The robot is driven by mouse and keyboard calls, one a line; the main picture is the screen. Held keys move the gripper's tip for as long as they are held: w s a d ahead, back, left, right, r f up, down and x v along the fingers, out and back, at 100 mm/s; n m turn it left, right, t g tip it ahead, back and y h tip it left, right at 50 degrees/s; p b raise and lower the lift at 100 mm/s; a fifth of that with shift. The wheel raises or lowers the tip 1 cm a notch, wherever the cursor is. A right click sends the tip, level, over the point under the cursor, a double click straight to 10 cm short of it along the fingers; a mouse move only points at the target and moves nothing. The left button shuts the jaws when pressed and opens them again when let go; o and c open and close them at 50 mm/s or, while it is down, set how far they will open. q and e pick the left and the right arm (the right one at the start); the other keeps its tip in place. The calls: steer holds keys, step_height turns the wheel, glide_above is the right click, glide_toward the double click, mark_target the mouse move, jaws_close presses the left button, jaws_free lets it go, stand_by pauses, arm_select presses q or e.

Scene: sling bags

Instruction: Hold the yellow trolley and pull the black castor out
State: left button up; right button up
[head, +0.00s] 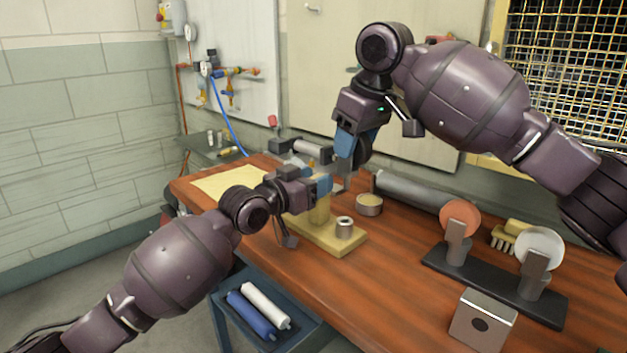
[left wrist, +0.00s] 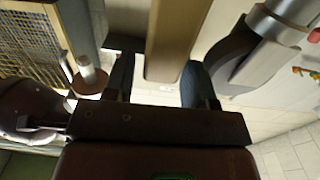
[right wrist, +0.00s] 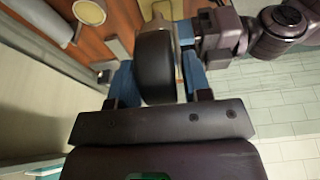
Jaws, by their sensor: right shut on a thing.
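The yellow trolley (head: 331,238) has a flat base on the wooden table and an upright post (head: 319,212). My left gripper (head: 322,185) is at the top of the post. In the left wrist view a pale yellow bar (left wrist: 172,45) stands between the parted fingers (left wrist: 160,85), with a gap at the left finger. My right gripper (head: 352,150) is higher, behind the left one. In the right wrist view its blue-tipped fingers (right wrist: 158,85) are shut on the black castor's wheel (right wrist: 153,62). The castor's join with the trolley is hidden.
A metal ring (head: 344,228) sits on the trolley base. A round tin (head: 369,204) and a long grey cylinder (head: 410,188) lie to the right. A black stand with discs (head: 490,287) and a metal block (head: 483,320) occupy the table's right. A blue tray (head: 254,335) holds two rollers below.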

arm_select(q)
steer(key=shift+o, duration=0.9)
steer(key=shift+r, duration=0.1)
steer(key=shift+a, duration=0.1)
